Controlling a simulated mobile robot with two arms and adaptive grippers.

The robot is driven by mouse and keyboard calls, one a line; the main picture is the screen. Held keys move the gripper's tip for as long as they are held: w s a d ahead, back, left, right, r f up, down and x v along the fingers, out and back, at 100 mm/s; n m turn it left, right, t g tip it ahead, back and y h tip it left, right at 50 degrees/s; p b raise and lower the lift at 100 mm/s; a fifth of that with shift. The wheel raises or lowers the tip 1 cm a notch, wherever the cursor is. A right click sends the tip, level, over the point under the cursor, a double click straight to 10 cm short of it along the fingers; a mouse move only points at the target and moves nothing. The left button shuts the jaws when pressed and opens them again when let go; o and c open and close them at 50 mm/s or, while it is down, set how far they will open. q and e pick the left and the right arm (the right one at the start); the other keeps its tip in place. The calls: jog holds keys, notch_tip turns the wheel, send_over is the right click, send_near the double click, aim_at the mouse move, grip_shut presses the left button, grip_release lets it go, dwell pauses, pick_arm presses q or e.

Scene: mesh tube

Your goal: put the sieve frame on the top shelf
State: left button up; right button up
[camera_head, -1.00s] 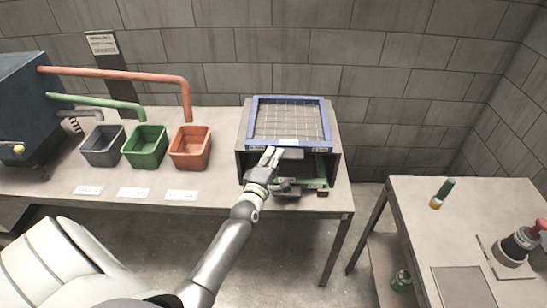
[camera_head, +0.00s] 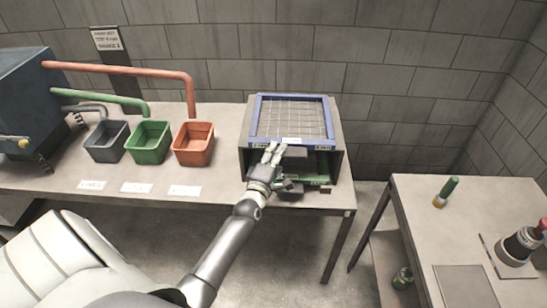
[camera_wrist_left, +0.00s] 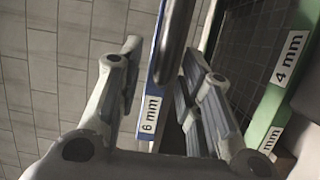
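The sieve frame (camera_head: 329,122) is a blue square frame with wire mesh, lying flat on top of the rack (camera_head: 336,150). In the left wrist view its blue edge (camera_wrist_left: 154,88) carries a "6 mm" label. My left gripper (camera_head: 274,153) is at the front edge of the frame, left of its middle. In the left wrist view my left gripper (camera_wrist_left: 160,85) has its fingers apart, one on each side of the blue edge, with a visible gap on the left side. My right gripper is not in view.
A green frame marked "4 mm" (camera_wrist_left: 265,115) sits in the rack below. Grey (camera_head: 107,141), green (camera_head: 149,142) and orange (camera_head: 194,144) bins stand left under pipes. A second table (camera_head: 470,225) on the right holds a green-and-orange object (camera_head: 446,192) and a red-knobbed device (camera_head: 520,245).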

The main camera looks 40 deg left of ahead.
pick_arm(q)
jog(key=shift+s, duration=0.25)
jog(key=b+v, duration=0.2)
jog(key=v, duration=1)
jog(key=s+d+f+m+g+h, duration=0.1)
jog(key=s+d+f+m+g, duration=0.25)
jog(key=f, duration=0.75)
jog(key=s+d+f+m+g+h, duration=0.25)
jog(key=s+f+m, duration=0.2)
jog(key=f, duration=0.55)
jog(key=s+d+f+m+g+h, duration=0.1)
jog(key=s+d+f+m+g, duration=0.2)
jog(key=f, duration=0.8)
jog(key=s+d+f+m+g, duration=0.1)
jog(key=s+f+m+g, duration=0.3)
jog(key=s, duration=1)
jog(key=s+d+f+m+g, duration=0.1)
jog(key=s+f+m+g, duration=0.2)
jog(key=s+f+m, duration=0.5)
jog(key=s+f, duration=0.4)
jog(key=s, duration=0.3)
jog(key=shift+s+f+g, duration=0.15)
jog(key=shift+s+g, duration=0.2)
jog(key=shift+g, duration=0.05)
jog(key=shift+s, duration=0.1)
